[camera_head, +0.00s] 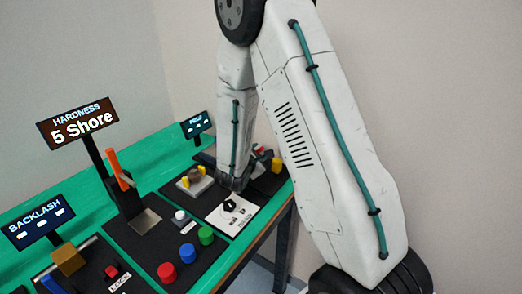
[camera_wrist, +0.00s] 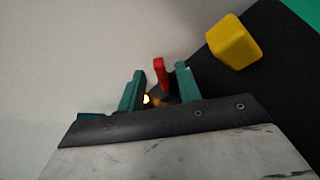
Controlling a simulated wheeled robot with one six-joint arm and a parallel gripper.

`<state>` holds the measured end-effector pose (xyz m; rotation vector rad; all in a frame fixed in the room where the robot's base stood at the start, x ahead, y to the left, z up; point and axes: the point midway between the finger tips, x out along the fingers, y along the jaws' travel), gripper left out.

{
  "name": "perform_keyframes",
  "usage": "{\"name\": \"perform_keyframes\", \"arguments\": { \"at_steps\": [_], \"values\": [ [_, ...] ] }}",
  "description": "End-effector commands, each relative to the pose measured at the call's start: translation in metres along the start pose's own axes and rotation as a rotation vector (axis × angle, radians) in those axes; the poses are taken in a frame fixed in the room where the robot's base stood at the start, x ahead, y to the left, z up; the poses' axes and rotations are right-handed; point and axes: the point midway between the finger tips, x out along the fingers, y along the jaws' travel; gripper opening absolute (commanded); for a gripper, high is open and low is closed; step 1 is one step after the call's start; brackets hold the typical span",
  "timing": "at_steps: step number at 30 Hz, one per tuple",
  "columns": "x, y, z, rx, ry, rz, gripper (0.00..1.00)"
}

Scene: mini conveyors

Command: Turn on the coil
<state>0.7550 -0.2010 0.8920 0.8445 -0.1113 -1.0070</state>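My gripper (camera_wrist: 160,84) shows in the wrist view with its two teal fingers apart. A small red lever or switch handle (camera_wrist: 159,70) stands between the fingertips, with a gap visible on either side. A small glowing orange-yellow spot (camera_wrist: 146,99) shows low between the fingers. A yellow block (camera_wrist: 235,42) is to the right of the fingers; it also shows on the far-right panel in the head view (camera_head: 276,165). In the head view my arm reaches down to the table's far right end and hides much of that panel. I cannot make out a coil for certain.
A FIELD display (camera_head: 196,125) stands at the back. A device with yellow posts (camera_head: 195,179) and a white panel with a black knob (camera_head: 231,205) are near my wrist. Red (camera_head: 167,272), blue (camera_head: 187,253) and green (camera_head: 206,235) buttons and a HARDNESS display (camera_head: 77,124) are nearer.

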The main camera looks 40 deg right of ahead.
Motion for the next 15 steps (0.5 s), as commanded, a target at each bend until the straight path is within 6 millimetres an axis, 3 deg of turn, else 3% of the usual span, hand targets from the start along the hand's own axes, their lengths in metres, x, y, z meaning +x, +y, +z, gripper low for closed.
{"name": "perform_keyframes", "arguments": {
  "at_steps": [6,15],
  "values": [
    [0.03,0.0,0.001,0.001,-0.002,-0.002,0.35],
    [0.037,0.0,0.001,0.0,-0.001,-0.001,0.35]
  ]
}}
